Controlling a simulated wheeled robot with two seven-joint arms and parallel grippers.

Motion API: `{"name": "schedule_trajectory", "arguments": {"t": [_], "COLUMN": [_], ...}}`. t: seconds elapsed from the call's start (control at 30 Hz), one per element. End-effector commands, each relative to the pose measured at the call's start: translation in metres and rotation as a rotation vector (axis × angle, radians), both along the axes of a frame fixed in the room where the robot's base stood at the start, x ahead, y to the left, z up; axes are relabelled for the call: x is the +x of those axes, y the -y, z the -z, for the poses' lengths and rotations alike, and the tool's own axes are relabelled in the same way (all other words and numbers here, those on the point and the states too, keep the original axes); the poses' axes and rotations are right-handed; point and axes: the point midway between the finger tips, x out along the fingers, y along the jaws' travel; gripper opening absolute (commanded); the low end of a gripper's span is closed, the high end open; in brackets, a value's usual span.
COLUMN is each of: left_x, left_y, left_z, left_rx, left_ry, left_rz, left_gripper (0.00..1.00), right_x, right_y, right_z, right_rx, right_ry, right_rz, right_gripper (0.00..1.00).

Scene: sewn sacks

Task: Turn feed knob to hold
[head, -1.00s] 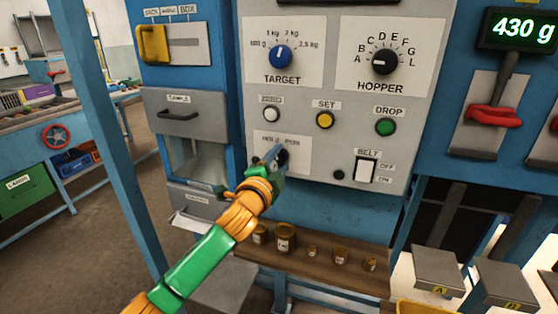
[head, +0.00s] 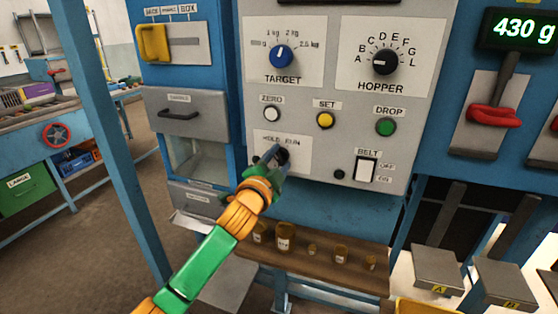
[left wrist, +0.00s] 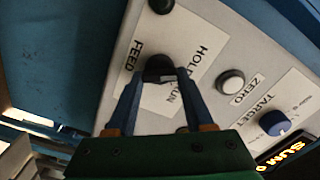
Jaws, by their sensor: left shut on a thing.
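The feed knob (head: 284,155) is small and dark. It sits on a white plate (head: 299,146) marked HOLD and RUN, low on the left of the grey panel. My left gripper (head: 273,157) has its blue fingers on the knob and hides much of it. In the left wrist view the fingers are shut on either side of the dark knob (left wrist: 158,67), between the FEED label and the HOLD and RUN words. I cannot tell which word the knob points to. My right gripper is not in view.
The white ZERO button (head: 271,114), yellow SET button (head: 325,120) and green DROP button (head: 386,127) sit above. The white BELT switch (head: 366,171) is to the right. A brown shelf (head: 315,265) with several small jars runs below the panel. A display (head: 520,30) reads 430 g.

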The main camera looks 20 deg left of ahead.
Motion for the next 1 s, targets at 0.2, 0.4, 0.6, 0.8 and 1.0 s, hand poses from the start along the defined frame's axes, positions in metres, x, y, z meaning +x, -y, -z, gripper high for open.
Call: {"name": "schedule_trajectory", "arguments": {"t": [0.2, 0.4, 0.6, 0.8, 1.0], "left_x": [0.000, 0.000, -0.018, -0.051, -0.070], "left_y": [0.000, 0.000, -0.001, -0.002, -0.003], "left_z": [-0.002, -0.001, 0.002, 0.003, 0.000], "left_rx": [-0.001, 0.000, 0.001, 0.000, -0.001], "left_ry": [0.004, 0.002, 0.003, 0.003, 0.004], "left_rz": [0.000, 0.000, 0.002, 0.002, 0.000], "left_gripper": [0.82, 0.82, 0.82, 0.82, 0.82], "right_x": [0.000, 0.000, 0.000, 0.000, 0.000], "right_y": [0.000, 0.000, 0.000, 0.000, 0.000], "right_z": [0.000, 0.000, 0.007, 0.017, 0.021], "right_rx": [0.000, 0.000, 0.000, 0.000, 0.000], "right_ry": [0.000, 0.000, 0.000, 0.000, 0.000], "right_rz": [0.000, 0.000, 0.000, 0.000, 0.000], "right_gripper": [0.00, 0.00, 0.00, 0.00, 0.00]}}
